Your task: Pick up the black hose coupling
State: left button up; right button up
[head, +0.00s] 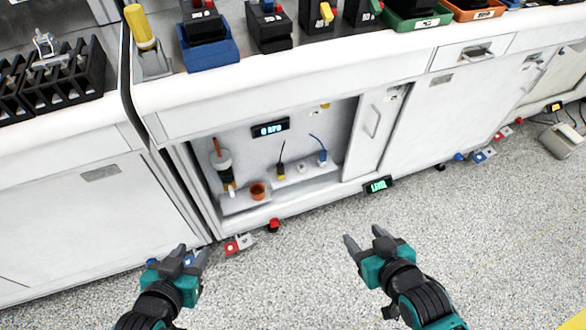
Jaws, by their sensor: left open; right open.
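I cannot tell for sure which thing is the black hose coupling. A small black-and-yellow fitting (281,171) with a thin black line rising from it stands on the ledge inside the open cabinet. A small dark piece (440,167) also lies on the floor by the cabinet base further right, too small to make out. My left gripper (194,251) is open over the floor, in front of the cabinet's lower left corner. My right gripper (363,237) is open and apparently empty over bare floor, in front of the cabinet. Both are apart from these pieces.
The speckled floor (480,230) is clear at right.

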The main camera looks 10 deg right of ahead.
aim_at(280, 170)
jog(key=i+u, duration=0.5)
jog(key=u, duration=0.2)
jog(key=i+u, duration=0.25)
jog(key=u, duration=0.15)
